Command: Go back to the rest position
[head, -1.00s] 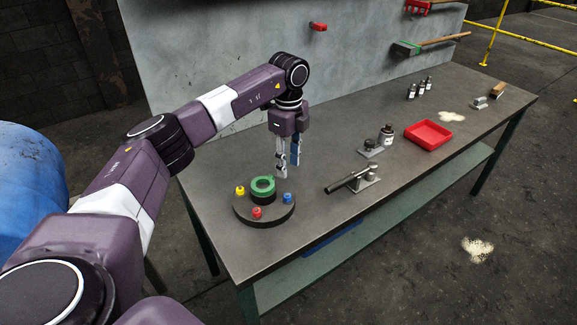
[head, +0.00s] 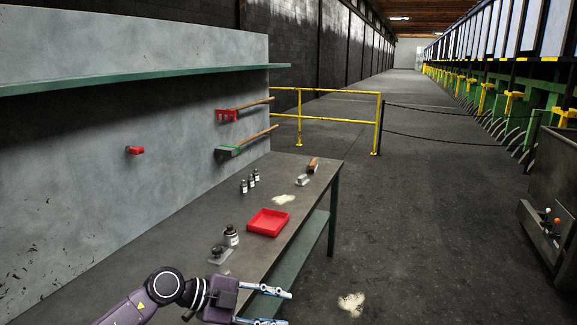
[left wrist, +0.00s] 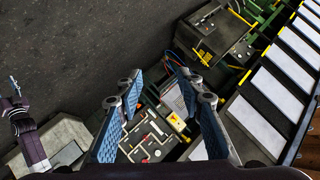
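My left gripper (head: 284,308) is at the bottom of the head view, in front of the workbench's near edge, pointing right. Its two fingers are apart with nothing between them. In the left wrist view, the same gripper (left wrist: 160,84) shows spread fingers and an empty gap, with machine parts well beyond it. A purple arm part of mine with a slender tip (left wrist: 16,100) shows at the left edge of the left wrist view. It looks like my right arm's end; whether it is open or shut is unclear.
The grey workbench (head: 160,250) carries a red tray (head: 268,222), several small bottles (head: 250,184), a dark bottle (head: 231,236) and a brush (head: 313,165). A yellow railing (head: 330,122) stands behind. A machine cabinet (head: 550,215) is at right.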

